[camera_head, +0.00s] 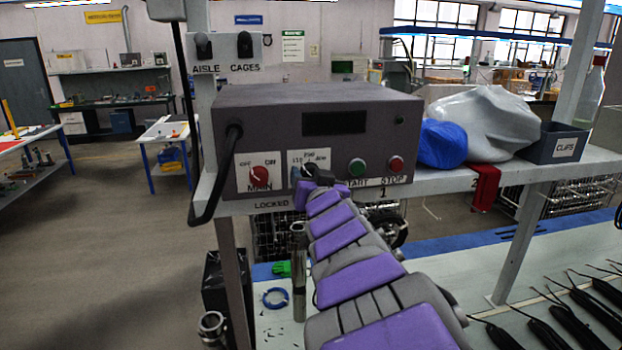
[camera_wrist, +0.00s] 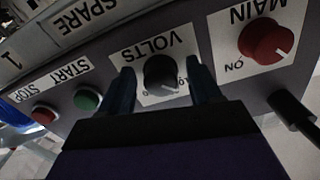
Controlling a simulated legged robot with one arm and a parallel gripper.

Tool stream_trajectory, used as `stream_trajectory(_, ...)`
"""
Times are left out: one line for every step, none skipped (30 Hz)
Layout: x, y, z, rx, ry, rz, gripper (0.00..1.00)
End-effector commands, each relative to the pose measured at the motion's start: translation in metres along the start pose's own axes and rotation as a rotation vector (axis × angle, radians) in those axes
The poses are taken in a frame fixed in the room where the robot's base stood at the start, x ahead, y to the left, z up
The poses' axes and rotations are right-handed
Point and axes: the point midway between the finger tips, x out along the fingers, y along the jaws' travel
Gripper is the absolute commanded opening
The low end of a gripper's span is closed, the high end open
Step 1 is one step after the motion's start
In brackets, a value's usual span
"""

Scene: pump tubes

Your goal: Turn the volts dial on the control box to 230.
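The grey control box (camera_head: 285,118) stands on a shelf in the head view. Its black volts dial (camera_head: 308,171) sits on a white plate under the dark display, with 230 at the top of the scale. My gripper (camera_head: 315,185) partly covers the dial there. In the upside-down wrist view, the volts dial (camera_wrist: 161,73) is between the two fingers of my gripper (camera_wrist: 163,88). The fingers are open, one on each side, with a visible gap to the dial. The dial's pointer direction is not clear; part of the scale is hidden.
The red MAIN knob (camera_head: 259,175) is left of the dial, with a black cable (camera_head: 232,138) beside it. The green START (camera_head: 357,166) and red STOP (camera_head: 396,164) buttons are to the right. A blue bag (camera_head: 441,144) and a CLIPS bin (camera_head: 556,143) stand further right.

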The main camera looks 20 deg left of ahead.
Motion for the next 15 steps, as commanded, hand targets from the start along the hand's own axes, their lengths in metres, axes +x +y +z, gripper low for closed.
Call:
stream_trajectory(0.0, 0.0, 0.0001, 0.0, 0.0, 0.0, 0.59)
stream_trajectory(0.0, 0.0, 0.0001, 0.0, 0.0, 0.0, 0.56)
stream_trajectory(0.0, 0.0, 0.0001, 0.0, 0.0, 0.0, 0.53)
stream_trajectory(0.0, 0.0, 0.0001, 0.0, 0.0, 0.0, 0.5)
stream_trajectory(0.0, 0.0, 0.0001, 0.0, 0.0, 0.0, 0.47)
stream_trajectory(0.0, 0.0, 0.0001, 0.0, 0.0, 0.0, 0.43)
stream_trajectory(0.0, -0.0001, 0.0001, 0.0, 0.0, 0.0, 0.4)
stream_trajectory(0.0, -0.0001, 0.0001, 0.0, 0.0, 0.0, 0.37)
stream_trajectory(0.0, -0.0002, 0.0, 0.0, 0.0, 0.0, 0.34)
stream_trajectory(0.0, -0.0001, 0.0001, 0.0, 0.0, 0.0, 0.31)
stream_trajectory(0.0, -0.0002, 0.0001, 0.0, 0.0, 0.0, 0.28)
stream_trajectory(0.0, -0.0002, 0.0002, 0.0, 0.0, 0.0, 0.24)
stream_trajectory(-0.0001, -0.0002, 0.0001, 0.0, 0.0, 0.0, 0.21)
stream_trajectory(-0.0001, -0.0002, 0.0001, 0.0, 0.0, 0.0, 0.18)
stream_trajectory(-0.0001, -0.0002, 0.0001, 0.0, 0.0, 0.0, 0.14)
